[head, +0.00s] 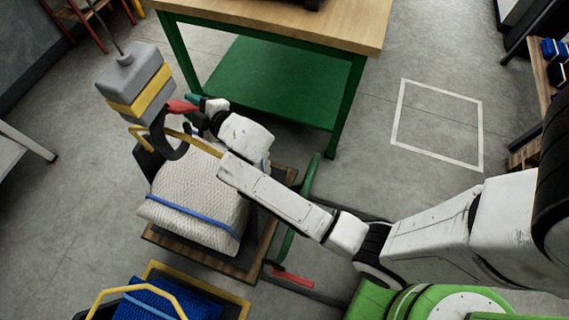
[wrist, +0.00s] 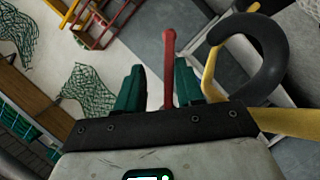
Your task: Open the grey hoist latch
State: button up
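The grey hoist block (head: 125,72) with a yellow band hangs on a cable at the upper left of the head view. Below it is its dark hook (head: 168,148), which also shows large in the wrist view (wrist: 274,48). A red lever (head: 180,107) sticks out from the block towards my gripper (head: 198,106). In the wrist view my gripper (wrist: 172,88) has its two green fingers apart, with the red lever (wrist: 169,68) between them.
Below the hook, a white netted bale (head: 197,190) with a blue strap (head: 190,216) rests on a wooden-decked cart (head: 260,245). A green-framed workbench (head: 285,22) stands behind. Floor inside the white square (head: 437,125) is clear.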

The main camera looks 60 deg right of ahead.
jog(key=s+a+r+m+g+y+p, duration=0.1)
jog(key=s+m+p, duration=0.1)
jog(key=s, duration=0.4)
jog(key=s+a+r+m+g+y+p, duration=0.1)
jog(key=s+m+y, duration=0.15)
jog(key=s, duration=0.25)
jog(key=s+f+m+g, duration=0.2)
jog(key=s+f+g, duration=0.2)
jog(key=s, duration=0.4)
jog(key=s+f+m+g+h, duration=0.1)
jog(key=s+f+g, duration=0.3)
jog(key=s, duration=0.4)
jog(key=shift+s+d+f+m+g, duration=0.25)
jog(key=shift+d+f+m+g, duration=0.1)
jog(key=shift+d+m+g, duration=0.15)
jog(key=shift+s+h, duration=0.1)
jog(key=shift+h, duration=0.15)
